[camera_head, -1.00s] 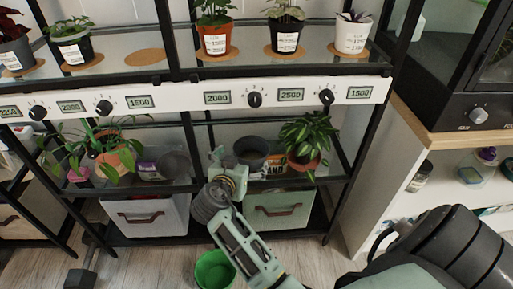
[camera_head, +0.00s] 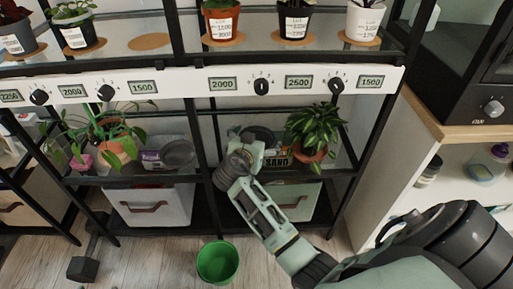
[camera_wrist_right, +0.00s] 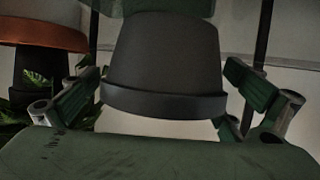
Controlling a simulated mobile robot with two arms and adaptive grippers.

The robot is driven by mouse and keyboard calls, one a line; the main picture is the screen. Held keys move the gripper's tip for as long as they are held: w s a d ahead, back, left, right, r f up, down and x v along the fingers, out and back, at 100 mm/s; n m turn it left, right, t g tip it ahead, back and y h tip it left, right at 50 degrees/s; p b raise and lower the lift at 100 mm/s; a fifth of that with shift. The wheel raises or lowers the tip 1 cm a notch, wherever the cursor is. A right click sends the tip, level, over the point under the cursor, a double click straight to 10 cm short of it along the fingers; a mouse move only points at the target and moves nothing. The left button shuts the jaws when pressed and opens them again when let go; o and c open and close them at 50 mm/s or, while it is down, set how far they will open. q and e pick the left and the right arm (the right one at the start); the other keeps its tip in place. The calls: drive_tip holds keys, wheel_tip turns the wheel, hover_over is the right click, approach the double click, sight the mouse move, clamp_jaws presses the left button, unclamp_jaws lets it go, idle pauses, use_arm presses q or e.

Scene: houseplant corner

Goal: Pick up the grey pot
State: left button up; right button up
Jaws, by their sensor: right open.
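The dark grey pot (camera_head: 258,132) stands on the middle shelf, left of a leafy plant in a terracotta pot (camera_head: 312,152). My right gripper (camera_head: 250,150) is in front of it and hides most of it. In the right wrist view, the grey pot (camera_wrist_right: 165,55) appears upside down, with its rim low in the picture. The open fingers of the right gripper (camera_wrist_right: 165,98) are on either side of it; I cannot tell whether they touch it. My left gripper is not in view.
A SAND bag (camera_head: 278,158) is behind my gripper. Another grey pot (camera_head: 178,153) and a trailing plant (camera_head: 112,140) are left of the black shelf post. A control strip (camera_head: 185,86) runs above. A green bucket (camera_head: 217,262) stands on the floor.

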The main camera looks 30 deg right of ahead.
drive_tip(key=c, duration=1.4)
drive_tip(key=shift+o, duration=0.2)
